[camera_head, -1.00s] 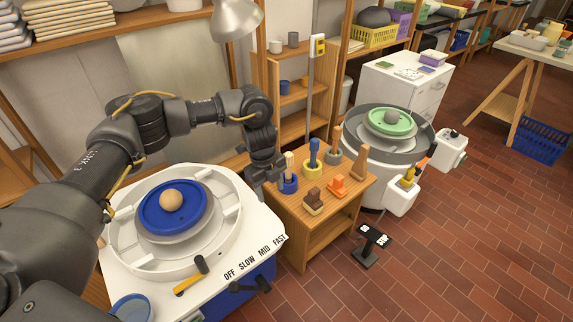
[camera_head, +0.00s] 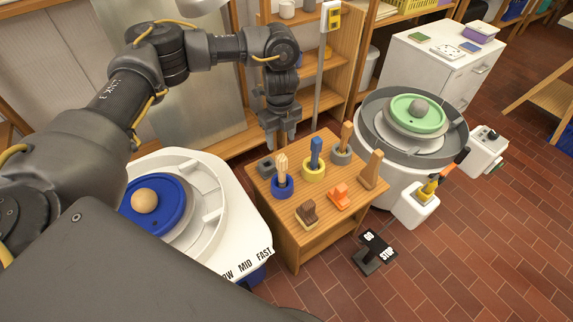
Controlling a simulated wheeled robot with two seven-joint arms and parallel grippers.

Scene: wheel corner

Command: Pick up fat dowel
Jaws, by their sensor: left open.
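Several upright pieces stand in holders on the small wooden table (camera_head: 290,240). A pale wooden piece (camera_head: 282,165) stands in a blue round holder (camera_head: 282,190). A blue dowel (camera_head: 315,150) stands in a yellow holder (camera_head: 313,172). A brown wooden dowel (camera_head: 346,134) stands in a grey holder (camera_head: 341,155). I cannot tell for sure which is the fat dowel. A small grey square holder (camera_head: 267,166) looks empty. My left gripper (camera_head: 281,143) points down by the table's back edge, behind the holders, open and empty. My right gripper is not in view.
A wooden wedge (camera_head: 372,168), an orange piece (camera_head: 340,197) and a brown block (camera_head: 306,212) are also on the table. A pottery wheel with a blue disc (camera_head: 172,212) is at left, another with a green disc (camera_head: 425,122) at right. A pedal (camera_head: 374,252) is on the floor.

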